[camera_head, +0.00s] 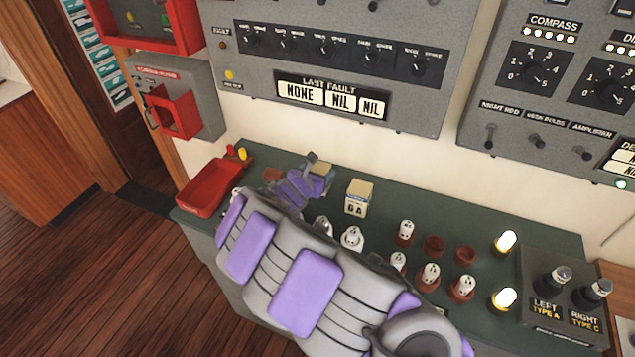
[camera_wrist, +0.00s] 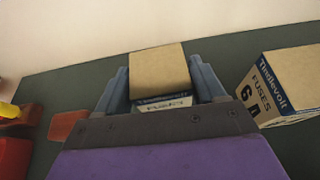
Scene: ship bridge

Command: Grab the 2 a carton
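A tan-topped carton (camera_wrist: 158,72) with a white and blue front sits between the two fingers of my gripper (camera_wrist: 160,92) in the wrist view. Its amp number is hidden behind the gripper body, so I cannot read whether it is 2 A. The fingers stand apart, one on each side of the carton, very close to it; whether they press on it is unclear. In the head view this carton (camera_head: 323,170) shows partly beside my gripper (camera_head: 308,180), over the green counter. A second carton (camera_wrist: 282,88), marked 6 A, stands to the right, apart from my gripper.
The 6 A carton (camera_head: 358,198) stands close by on the green counter (camera_head: 400,205). A red tray (camera_head: 212,187) lies at the counter's left end. Several white fuses in brown holders (camera_head: 430,275), glowing lamps (camera_head: 506,241) and a switch box (camera_head: 562,290) are at the right.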

